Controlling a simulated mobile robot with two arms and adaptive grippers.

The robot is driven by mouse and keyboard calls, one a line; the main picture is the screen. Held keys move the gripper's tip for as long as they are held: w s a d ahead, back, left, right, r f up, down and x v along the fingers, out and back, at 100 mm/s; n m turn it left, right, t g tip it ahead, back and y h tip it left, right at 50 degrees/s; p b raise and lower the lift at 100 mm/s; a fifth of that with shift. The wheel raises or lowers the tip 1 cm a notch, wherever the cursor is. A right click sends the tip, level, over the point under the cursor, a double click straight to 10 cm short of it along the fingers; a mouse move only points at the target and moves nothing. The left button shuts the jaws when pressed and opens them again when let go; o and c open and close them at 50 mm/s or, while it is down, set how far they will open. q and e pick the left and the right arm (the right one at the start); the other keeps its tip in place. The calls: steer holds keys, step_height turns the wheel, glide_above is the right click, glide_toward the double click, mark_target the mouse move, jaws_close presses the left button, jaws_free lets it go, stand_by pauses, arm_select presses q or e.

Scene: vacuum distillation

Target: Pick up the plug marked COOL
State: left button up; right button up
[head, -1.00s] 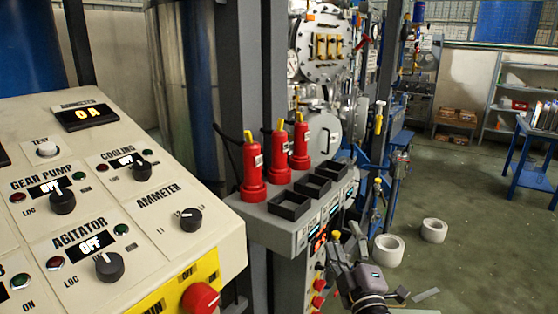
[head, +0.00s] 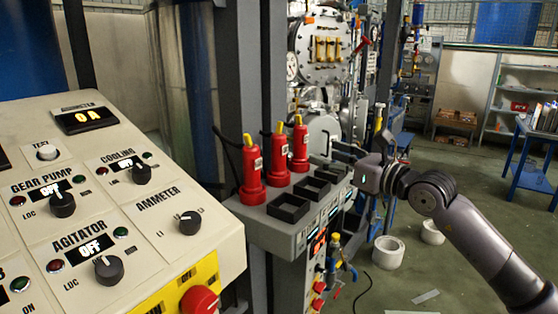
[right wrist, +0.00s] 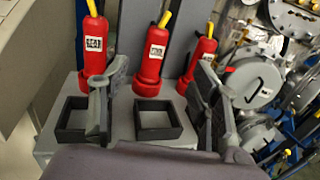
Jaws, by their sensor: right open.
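Three red plugs with yellow tops stand upright in a row on a grey ledge: the left plug (head: 252,172), the middle plug (head: 280,155) and the right plug (head: 300,145). They also show in the right wrist view as left (right wrist: 95,42), middle (right wrist: 154,58) and right (right wrist: 202,55). The left label seems to read GEAR; I cannot read COOL surely on any. My right gripper (right wrist: 160,95) is open and empty, its fingers spread in front of the row with the middle plug between them in the picture. In the head view my right gripper (head: 368,174) is right of the ledge.
Black square holders, such as the near one (head: 288,208), sit in front of the plugs on the grey ledge (head: 270,226). A cream control panel (head: 150,235) fills the left. A grey post (head: 240,80) stands behind the plugs.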

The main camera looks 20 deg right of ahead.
mark_target(284, 140)
steer(key=p+x, duration=0.3)
steer(key=x, duration=0.7)
steer(key=shift+w+a+p, duration=0.2)
steer(key=shift+a+p, duration=0.05)
steer(key=shift+p, duration=0.15)
steer(key=shift+w+a, duration=0.2)
steer(key=shift+w, duration=0.3)
steer(key=shift+w+a+p, duration=0.15)
steer(key=shift+w+p, duration=0.1)
steer(key=shift+p, duration=0.1)
steer(key=p+x, duration=0.1)
steer(key=x, duration=0.2)
steer(key=shift+w+a+r, duration=0.1)
steer(key=shift+w+a, duration=0.05)
steer(key=shift+w, duration=0.05)
steer(key=shift+w+a+p, duration=0.25)
steer(key=shift+w+p, duration=0.05)
steer(key=shift+w, duration=0.25)
steer(key=shift+s, duration=0.1)
steer(key=shift+c, duration=0.2)
